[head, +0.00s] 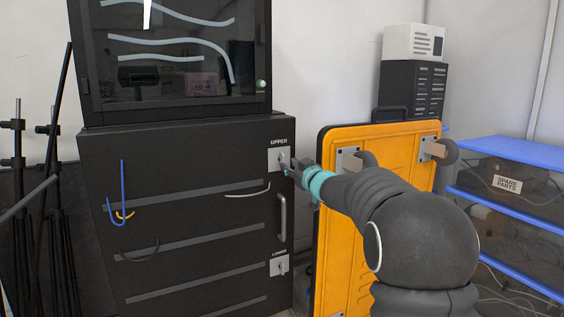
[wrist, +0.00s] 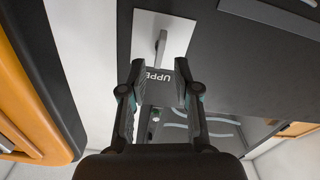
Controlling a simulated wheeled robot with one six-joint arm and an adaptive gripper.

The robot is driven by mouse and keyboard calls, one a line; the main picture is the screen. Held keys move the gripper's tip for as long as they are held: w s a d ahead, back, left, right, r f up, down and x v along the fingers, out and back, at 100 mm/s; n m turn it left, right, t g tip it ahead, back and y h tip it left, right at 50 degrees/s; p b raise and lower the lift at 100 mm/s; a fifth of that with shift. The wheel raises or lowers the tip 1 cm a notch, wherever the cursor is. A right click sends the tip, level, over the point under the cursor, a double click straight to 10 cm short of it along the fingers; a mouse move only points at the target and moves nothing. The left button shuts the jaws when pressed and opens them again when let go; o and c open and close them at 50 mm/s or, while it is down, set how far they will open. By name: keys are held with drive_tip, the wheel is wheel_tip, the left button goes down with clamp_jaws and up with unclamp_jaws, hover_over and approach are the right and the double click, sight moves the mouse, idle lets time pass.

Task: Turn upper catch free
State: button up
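The upper catch (head: 281,156) is a small metal lever on a pale plate under the label UPPER, on the dark cabinet door (head: 190,222). In the wrist view the catch (wrist: 161,44) hangs from its plate, just beyond my fingertips and lined up with the gap between them. My gripper (wrist: 159,68) is open, with its fingers apart and nothing seen held between them. In the head view my gripper (head: 289,167) is right at the catch and partly covers it. I cannot tell whether a finger touches the lever.
A lower catch (head: 279,265) and a door handle (head: 282,217) are below on the same door. An orange case (head: 337,232) stands close right of the cabinet, behind my arm. A blue shelf rack (head: 515,150) is at the right. Dark stands (head: 55,200) are at the left.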

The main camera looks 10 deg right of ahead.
sight(282, 160)
drive_tip(key=shift+m+p, duration=0.5)
drive_tip(key=shift+p, duration=0.15)
drive_tip(key=shift+w, duration=0.15)
drive_tip(key=shift+p+x, duration=0.6)
drive_tip(key=shift+x, duration=0.55)
drive_tip(key=shift+c, duration=0.2)
clamp_jaws()
